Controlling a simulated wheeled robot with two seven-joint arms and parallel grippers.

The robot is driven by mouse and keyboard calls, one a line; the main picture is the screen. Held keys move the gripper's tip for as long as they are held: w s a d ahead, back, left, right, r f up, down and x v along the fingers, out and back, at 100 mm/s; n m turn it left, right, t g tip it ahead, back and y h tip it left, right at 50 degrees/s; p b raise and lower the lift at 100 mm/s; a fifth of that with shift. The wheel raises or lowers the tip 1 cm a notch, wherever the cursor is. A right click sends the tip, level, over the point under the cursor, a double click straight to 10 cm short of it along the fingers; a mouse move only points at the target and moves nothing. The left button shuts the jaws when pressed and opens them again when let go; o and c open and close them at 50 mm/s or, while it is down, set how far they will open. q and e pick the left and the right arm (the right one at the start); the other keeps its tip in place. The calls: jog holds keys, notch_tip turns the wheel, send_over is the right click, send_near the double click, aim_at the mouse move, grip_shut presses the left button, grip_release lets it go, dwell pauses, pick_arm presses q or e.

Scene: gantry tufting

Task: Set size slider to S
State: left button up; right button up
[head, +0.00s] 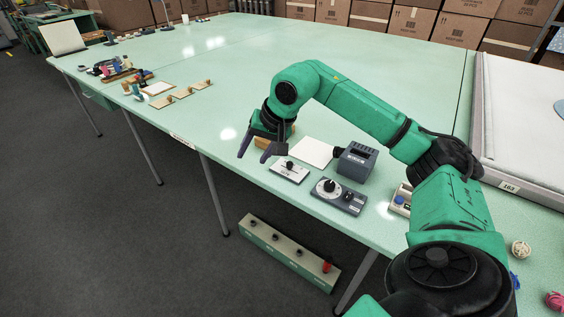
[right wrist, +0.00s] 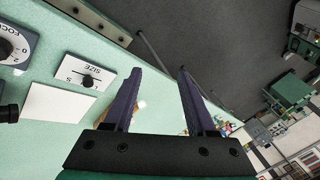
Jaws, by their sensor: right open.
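The size slider is a small white panel (head: 282,173) near the table's front edge, with a black knob (head: 290,165) on it. In the right wrist view the panel (right wrist: 103,73) carries the word SIZE and an S at the left end. The knob (right wrist: 88,81) stands right of the S, around the middle of the panel. My right gripper (head: 254,155) is open and empty, above the table edge and left of the slider, apart from it. Its two fingers (right wrist: 160,72) also show in the right wrist view. My left gripper is not in view.
A dark dial panel (head: 329,198) sits right of the slider, with a grey box (head: 357,165) behind it. A white sheet (head: 311,152) lies behind the slider. A long green box (head: 290,255) with several knobs is below the table edge. Wooden pieces (head: 180,93) lie farther left.

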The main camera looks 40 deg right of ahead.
jog(key=s+d+r+n+g+h, duration=0.1)
jog(key=d+h, duration=0.1)
jog(key=d, duration=0.3)
jog(key=s+d+r+h, duration=0.1)
jog(key=s+d+h, duration=0.1)
jog(key=d, duration=0.3)
send_near(290, 163)
jog(key=shift+h, duration=0.3)
jog(key=x, duration=0.8)
jog(key=shift+a+f, duration=0.3)
grip_shut()
jog(key=shift+r, duration=0.1)
